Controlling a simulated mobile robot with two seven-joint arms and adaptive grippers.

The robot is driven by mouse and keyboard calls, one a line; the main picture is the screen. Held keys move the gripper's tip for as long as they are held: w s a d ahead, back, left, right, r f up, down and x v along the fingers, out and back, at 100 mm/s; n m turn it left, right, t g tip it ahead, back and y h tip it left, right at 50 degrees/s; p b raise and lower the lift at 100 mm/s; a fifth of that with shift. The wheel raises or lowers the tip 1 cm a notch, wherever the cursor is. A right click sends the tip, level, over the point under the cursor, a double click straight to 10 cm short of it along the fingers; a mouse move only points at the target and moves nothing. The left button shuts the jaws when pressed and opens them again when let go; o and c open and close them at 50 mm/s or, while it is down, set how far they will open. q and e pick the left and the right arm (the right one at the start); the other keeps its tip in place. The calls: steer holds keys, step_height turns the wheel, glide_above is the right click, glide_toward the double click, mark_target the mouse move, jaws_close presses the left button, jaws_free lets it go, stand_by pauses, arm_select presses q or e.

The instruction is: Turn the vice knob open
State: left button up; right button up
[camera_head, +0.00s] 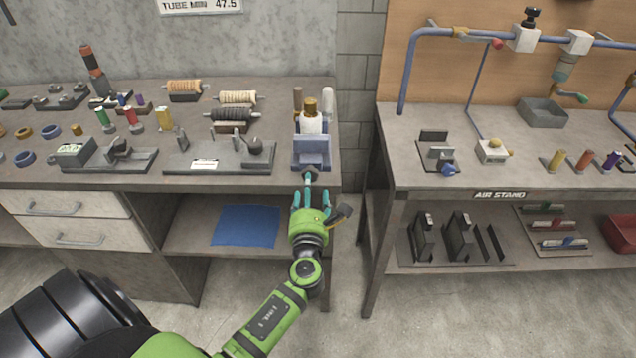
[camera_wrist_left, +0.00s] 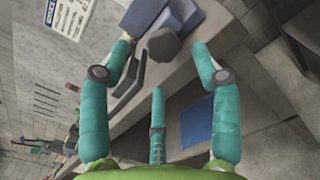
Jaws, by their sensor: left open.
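The blue-grey vice (camera_head: 311,146) stands at the front right corner of the left bench, and part of it shows at the top of the left wrist view (camera_wrist_left: 182,14). Its dark knob (camera_head: 310,175) faces the front, and it also shows as a grey knob in the left wrist view (camera_wrist_left: 163,45). My left gripper (camera_head: 311,190), green with teal fingers, is open just in front of the knob. In the left wrist view the fingers (camera_wrist_left: 165,75) are spread, with the knob beyond and between the upper two. I cannot tell whether any finger touches it. My right gripper is out of view.
Bottles (camera_head: 311,122) stand behind the vice. Fixtures (camera_head: 219,152) and spools (camera_head: 238,98) cover the left bench (camera_head: 190,181). A blue mat (camera_head: 246,226) lies on its lower shelf. A narrow gap separates it from the right bench (camera_head: 420,180). The floor in front is clear.

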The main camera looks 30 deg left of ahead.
arm_select(q)
steer(key=x, duration=0.6)
steer(key=c, duration=1.1)
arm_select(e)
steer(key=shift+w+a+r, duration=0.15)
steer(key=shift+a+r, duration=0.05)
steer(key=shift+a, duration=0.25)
